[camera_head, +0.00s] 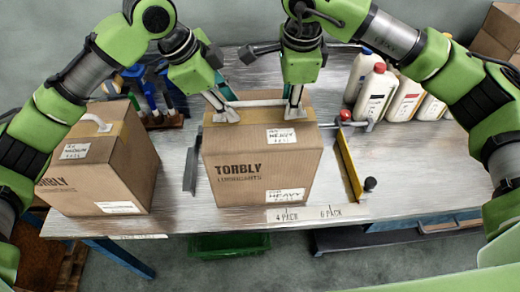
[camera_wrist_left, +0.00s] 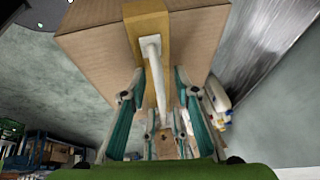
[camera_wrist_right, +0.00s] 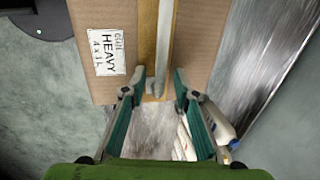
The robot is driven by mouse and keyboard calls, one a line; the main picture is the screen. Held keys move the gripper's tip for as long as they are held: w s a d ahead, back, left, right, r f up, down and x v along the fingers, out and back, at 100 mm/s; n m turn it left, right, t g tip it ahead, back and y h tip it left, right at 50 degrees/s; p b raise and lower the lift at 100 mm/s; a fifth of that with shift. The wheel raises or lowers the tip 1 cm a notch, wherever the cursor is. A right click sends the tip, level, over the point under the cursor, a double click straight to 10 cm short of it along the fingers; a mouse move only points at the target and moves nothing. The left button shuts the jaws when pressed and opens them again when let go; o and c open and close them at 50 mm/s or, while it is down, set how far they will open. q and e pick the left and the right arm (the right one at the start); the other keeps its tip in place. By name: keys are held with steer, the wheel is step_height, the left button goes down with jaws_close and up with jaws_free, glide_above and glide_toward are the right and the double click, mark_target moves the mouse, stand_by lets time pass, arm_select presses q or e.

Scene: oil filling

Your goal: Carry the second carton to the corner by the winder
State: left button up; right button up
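A brown TORBLY LUBRICANTS carton (camera_head: 262,170) labelled HEAVY stands upright at the middle of the table, with a pale strap handle (camera_head: 258,102) across its taped top. My left gripper (camera_head: 222,110) is at the handle's left end and my right gripper (camera_head: 294,110) at its right end. In the left wrist view the handle (camera_wrist_left: 154,70) runs between parted fingers. In the right wrist view the handle (camera_wrist_right: 160,78) also lies between parted fingers, apart from both. A second TORBLY carton (camera_head: 100,172), its label seeming to read MEDIUM, stands at the table's left. I cannot identify the winder.
A metal plate (camera_head: 192,165) stands left of the middle carton and a yellow guide bar (camera_head: 348,165) right of it. White bottles (camera_head: 375,95) stand at the back right, blue-handled tools (camera_head: 150,98) at the back left. The right of the table (camera_head: 430,165) is clear.

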arm_select(q)
steer(key=shift+d+f, duration=0.15)
steer(key=shift+f, duration=0.05)
arm_select(e)
steer(key=shift+f, duration=0.25)
arm_select(q)
jaws_close()
arm_select(e)
jaws_close()
